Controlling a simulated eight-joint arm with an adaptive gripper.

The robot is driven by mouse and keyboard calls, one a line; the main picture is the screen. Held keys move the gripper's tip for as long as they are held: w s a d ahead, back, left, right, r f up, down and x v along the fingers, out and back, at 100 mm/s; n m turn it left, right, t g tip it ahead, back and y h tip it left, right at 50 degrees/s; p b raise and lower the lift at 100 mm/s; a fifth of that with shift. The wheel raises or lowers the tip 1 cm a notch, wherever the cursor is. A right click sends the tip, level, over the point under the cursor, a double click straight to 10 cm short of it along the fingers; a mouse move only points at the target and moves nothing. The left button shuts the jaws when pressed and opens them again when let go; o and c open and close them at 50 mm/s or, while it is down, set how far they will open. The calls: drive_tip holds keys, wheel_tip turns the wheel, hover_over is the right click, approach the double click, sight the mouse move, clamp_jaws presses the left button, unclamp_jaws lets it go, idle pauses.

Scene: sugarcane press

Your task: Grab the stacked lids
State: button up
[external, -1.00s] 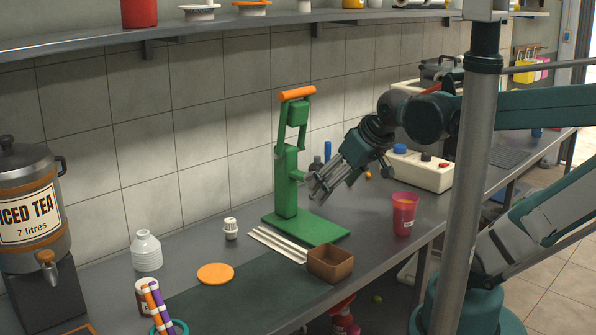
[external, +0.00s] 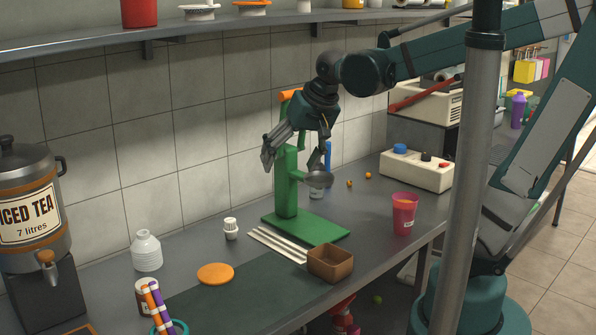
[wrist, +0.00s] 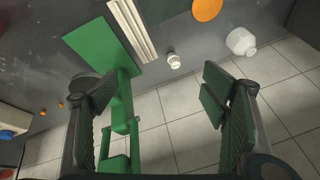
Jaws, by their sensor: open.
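My gripper (external: 294,160) is open and empty, up at the green press and well to the right of the stack. In the wrist view the two fingers (wrist: 150,92) are wide apart, with part of the press showing beside the left-hand finger.
The green press (external: 287,185) with an orange handle stands close to my gripper. A small white ribbed item (external: 230,229), an orange disc (external: 215,274), pale sticks (external: 277,245) and a brown box (external: 330,263) lie on the counter. An iced tea dispenser (external: 30,205) stands far left.

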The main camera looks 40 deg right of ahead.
drive_tip(key=w+a+m+g+p, duration=0.2)
drive_tip(key=w+a+m+p, duration=0.15)
drive_tip(key=w+a, duration=0.6)
drive_tip(key=m+g+p, duration=0.3)
drive_tip(key=m+p, duration=0.4)
drive_tip(key=m, duration=0.4)
approach(144, 233)
drive_tip(key=shift+n+h, duration=0.25)
drive_tip(key=shift+h, duration=0.05)
drive_tip(key=f, duration=0.8)
drive_tip(key=shift+w+a, duration=0.15)
drive_tip(key=shift+w, duration=0.05)
drive_tip(key=shift+a+f, duration=0.2)
drive_tip(key=shift+f, duration=0.15)
drive_tip(key=shift+f, duration=1.3)
drive_tip(key=shift+f, duration=0.1)
drive_tip(key=shift+w+f, duration=0.15)
drive_tip(key=shift+f, duration=2.35)
